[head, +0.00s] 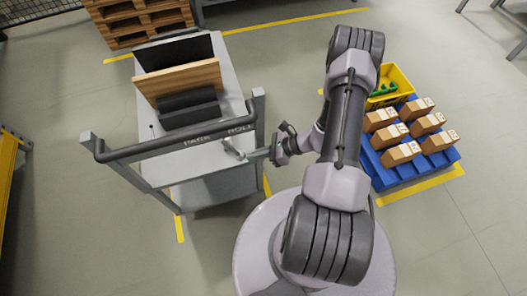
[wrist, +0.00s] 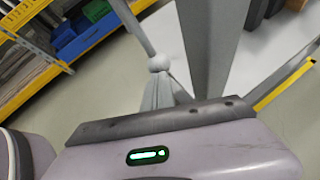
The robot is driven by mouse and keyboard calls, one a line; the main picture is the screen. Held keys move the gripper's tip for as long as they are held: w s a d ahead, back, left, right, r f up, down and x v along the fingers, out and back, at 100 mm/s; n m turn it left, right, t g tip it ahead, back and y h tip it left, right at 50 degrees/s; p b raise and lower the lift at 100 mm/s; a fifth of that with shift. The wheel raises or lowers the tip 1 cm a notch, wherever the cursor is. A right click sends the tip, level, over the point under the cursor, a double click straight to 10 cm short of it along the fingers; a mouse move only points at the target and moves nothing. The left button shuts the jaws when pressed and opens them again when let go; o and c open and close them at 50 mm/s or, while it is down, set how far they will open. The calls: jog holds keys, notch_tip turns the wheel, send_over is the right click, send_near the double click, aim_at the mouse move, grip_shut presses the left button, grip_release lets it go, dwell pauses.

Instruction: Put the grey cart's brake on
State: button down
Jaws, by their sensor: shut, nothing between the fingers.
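The grey cart (head: 216,78) stands left of my arm, with a dark handle bar (head: 150,149) along its near end. A light grey brake lever (head: 232,149) shows just below the ROLL mark. My gripper (head: 247,156) is shut and empty, with its tips at the lever's near end. In the wrist view the lever is a thin rod with a round knob (wrist: 159,62), and the shut fingers (wrist: 164,82) are right at this knob. I cannot tell whether they touch.
The cart carries dark panels and a wooden board (head: 178,82). To the right are a blue pallet (head: 410,180) with several cartons and a yellow bin (head: 398,80). Wooden pallets (head: 137,20) stand behind the cart. The floor left of the cart is clear.

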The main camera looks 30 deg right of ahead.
jog(key=shift+w+a+f+m+t+y+b, duration=0.25)
jog(key=shift+a+f+y+b, duration=0.2)
jog(key=shift+a+b, duration=0.3)
jog(key=shift+w+a+f+m+t+y+b, duration=0.15)
jog(key=shift+a+f+t+y+b, duration=0.25)
jog(key=shift+a+b, duration=0.35)
jog(key=shift+d, duration=0.15)
jog(key=shift+r, duration=0.1)
